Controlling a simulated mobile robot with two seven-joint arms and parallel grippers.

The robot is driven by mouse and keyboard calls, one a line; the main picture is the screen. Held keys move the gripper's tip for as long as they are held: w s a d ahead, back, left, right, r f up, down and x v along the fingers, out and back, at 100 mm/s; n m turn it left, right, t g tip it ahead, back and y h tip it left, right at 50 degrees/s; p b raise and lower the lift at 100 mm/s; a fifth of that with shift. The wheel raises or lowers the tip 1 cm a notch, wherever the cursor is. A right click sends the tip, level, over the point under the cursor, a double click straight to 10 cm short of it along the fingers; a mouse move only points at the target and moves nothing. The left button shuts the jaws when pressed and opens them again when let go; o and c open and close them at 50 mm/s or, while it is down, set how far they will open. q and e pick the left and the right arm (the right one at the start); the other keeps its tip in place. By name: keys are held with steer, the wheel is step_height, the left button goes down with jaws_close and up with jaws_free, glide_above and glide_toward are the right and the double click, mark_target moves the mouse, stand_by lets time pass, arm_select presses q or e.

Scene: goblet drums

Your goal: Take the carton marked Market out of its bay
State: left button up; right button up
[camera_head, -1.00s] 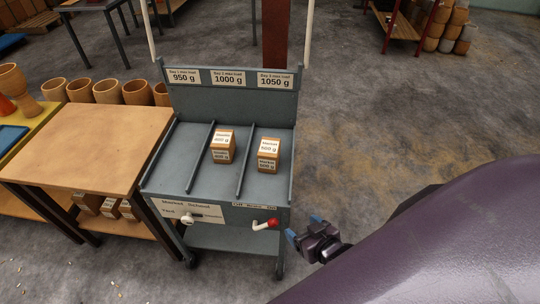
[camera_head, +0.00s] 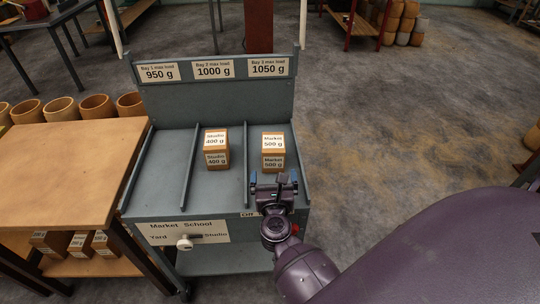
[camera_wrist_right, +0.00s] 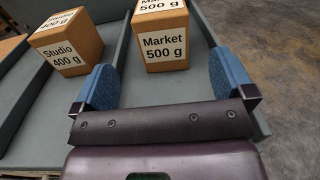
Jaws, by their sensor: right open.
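The carton marked Market 500 g (camera_head: 273,151) stands upright in the right-hand bay of the grey cart, under the Bay 3 label. My right gripper (camera_head: 274,181) is open just in front of it, over the front part of that bay. In the right wrist view the Market carton (camera_wrist_right: 163,36) lies ahead, between the lines of the two blue fingertips (camera_wrist_right: 165,84), and the gripper is apart from it. My left gripper is not in view.
A carton marked Studio 400 g (camera_head: 216,151) stands in the middle bay, left of a thin divider (camera_head: 245,165). The cart's back panel (camera_head: 213,105) rises behind. A wooden table (camera_head: 80,165) adjoins on the left. Open floor lies to the right.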

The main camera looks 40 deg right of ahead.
mark_target(273, 151)
steer(key=x, duration=0.4)
steer(key=shift+w+d, duration=0.1)
steer(key=shift+w, duration=0.05)
steer(key=shift+x, duration=3.25)
steer(key=shift+f, duration=0.15)
